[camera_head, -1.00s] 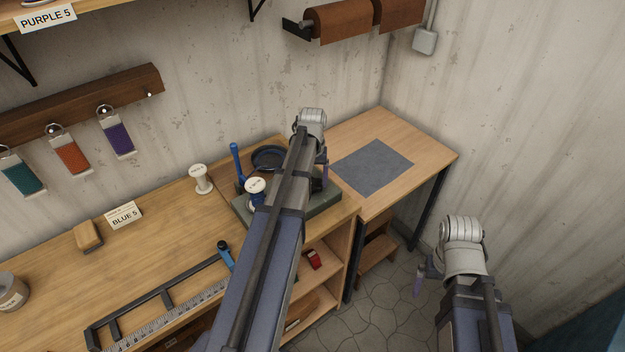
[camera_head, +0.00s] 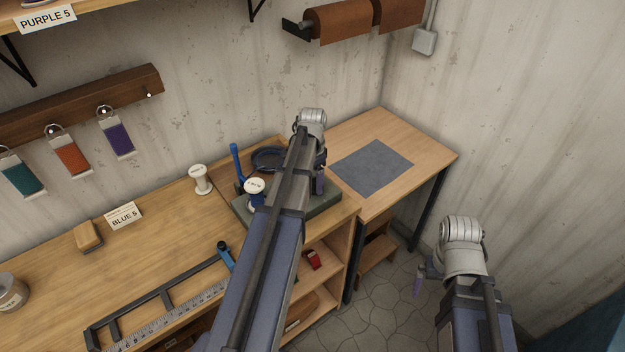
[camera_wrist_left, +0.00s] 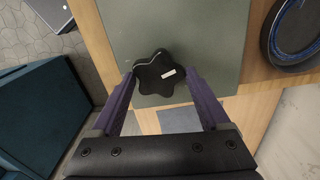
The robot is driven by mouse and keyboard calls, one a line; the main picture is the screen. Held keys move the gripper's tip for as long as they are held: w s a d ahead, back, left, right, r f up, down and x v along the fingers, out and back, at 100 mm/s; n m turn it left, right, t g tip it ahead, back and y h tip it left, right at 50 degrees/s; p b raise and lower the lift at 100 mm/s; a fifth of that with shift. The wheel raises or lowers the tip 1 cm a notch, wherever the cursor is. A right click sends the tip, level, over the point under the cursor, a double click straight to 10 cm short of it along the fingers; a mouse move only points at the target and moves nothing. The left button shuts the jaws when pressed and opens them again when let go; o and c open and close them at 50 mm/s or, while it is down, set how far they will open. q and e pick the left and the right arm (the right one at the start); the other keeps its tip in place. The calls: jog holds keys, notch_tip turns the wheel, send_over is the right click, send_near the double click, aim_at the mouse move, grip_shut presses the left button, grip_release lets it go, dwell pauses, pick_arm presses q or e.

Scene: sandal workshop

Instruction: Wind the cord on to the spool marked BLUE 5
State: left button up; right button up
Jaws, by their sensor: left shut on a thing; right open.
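My left gripper (camera_wrist_left: 162,82) is shut on a black star-shaped knob (camera_wrist_left: 166,70) above the grey-green base plate of a winder; the base plate also shows in the head view (camera_head: 322,203). In the head view my left arm hides the knob and most of that gripper. A white-topped spool (camera_head: 255,187) with some blue cord stands upright on the winder, left of my arm. A dark round dish (camera_head: 268,158) behind it holds a blue cord coil (camera_wrist_left: 283,42). A card marked BLUE 5 (camera_head: 124,215) lies on the bench. My right gripper (camera_head: 418,284) is open and empty over the floor.
A blue lever (camera_head: 236,163) rises at the winder's left. A grey mat (camera_head: 372,166) lies on the clear right-hand table.

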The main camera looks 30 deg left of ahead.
aim_at(313, 183)
pick_arm(q)
jog(key=m, duration=0.3)
jog(key=shift+m, duration=0.3)
jog(key=shift+d+m, duration=0.1)
jog(key=shift+m, duration=1.8)
jog(key=o, duration=1.2)
notch_tip(313, 183, up, 8)
jog(key=p, duration=0.8)
jog(key=shift+f, duration=0.1)
